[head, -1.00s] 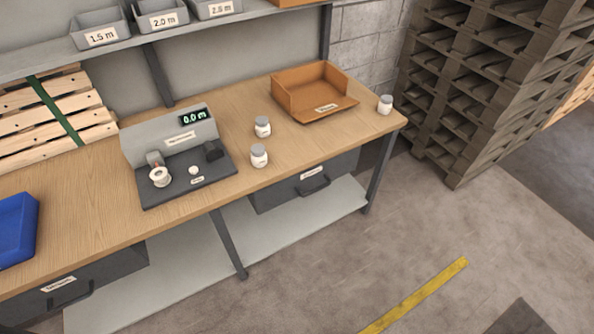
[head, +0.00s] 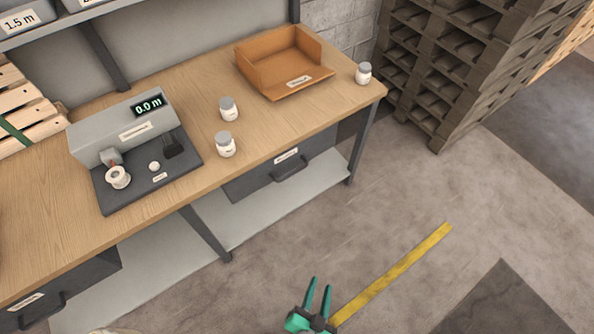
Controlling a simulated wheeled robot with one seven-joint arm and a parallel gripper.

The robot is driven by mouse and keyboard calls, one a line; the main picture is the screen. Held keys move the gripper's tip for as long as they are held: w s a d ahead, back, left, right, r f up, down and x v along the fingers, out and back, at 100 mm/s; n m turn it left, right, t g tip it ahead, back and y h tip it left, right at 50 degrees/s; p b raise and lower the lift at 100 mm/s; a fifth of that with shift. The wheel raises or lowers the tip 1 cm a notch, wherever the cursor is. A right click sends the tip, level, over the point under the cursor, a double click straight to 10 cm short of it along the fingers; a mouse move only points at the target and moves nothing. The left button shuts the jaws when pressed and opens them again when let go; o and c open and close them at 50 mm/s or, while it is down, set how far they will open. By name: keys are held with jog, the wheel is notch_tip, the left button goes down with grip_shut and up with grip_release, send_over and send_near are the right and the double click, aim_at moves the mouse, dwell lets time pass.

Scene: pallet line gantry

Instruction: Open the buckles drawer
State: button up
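Two dark grey drawers hang under the wooden workbench, and both look shut. The right drawer (head: 255,184) has a white label and a dark bar handle (head: 290,170). The left drawer (head: 75,278) also has a label and a handle (head: 42,310), at the lower left. The label text is too small to read, so I cannot tell which is the buckles drawer. My gripper (head: 320,284) shows at the bottom centre with two green fingers apart. It is empty and clear of both drawers, nearer the right one.
The workbench (head: 55,205) holds a grey measuring device (head: 115,135), an orange tray (head: 285,65) and three white jars, one near the right edge (head: 363,75). A bench leg (head: 205,235) stands between the drawers. Stacked pallets (head: 450,70) stand at right. The floor in front is clear.

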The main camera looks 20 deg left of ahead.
jog(key=w+a+f+m+g+y, duration=0.2)
jog(key=w+a+f, duration=0.1)
jog(key=w+f, duration=0.5)
jog(key=m+g+y, duration=0.1)
jog(key=y, duration=0.9)
send_near(294, 171)
jog(key=x, duration=1)
jog(key=shift+w+f, duration=0.3)
jog(key=shift+f, duration=0.1)
jog(key=shift+s, duration=0.1)
jog(key=shift+s, duration=0.1)
grip_shut()
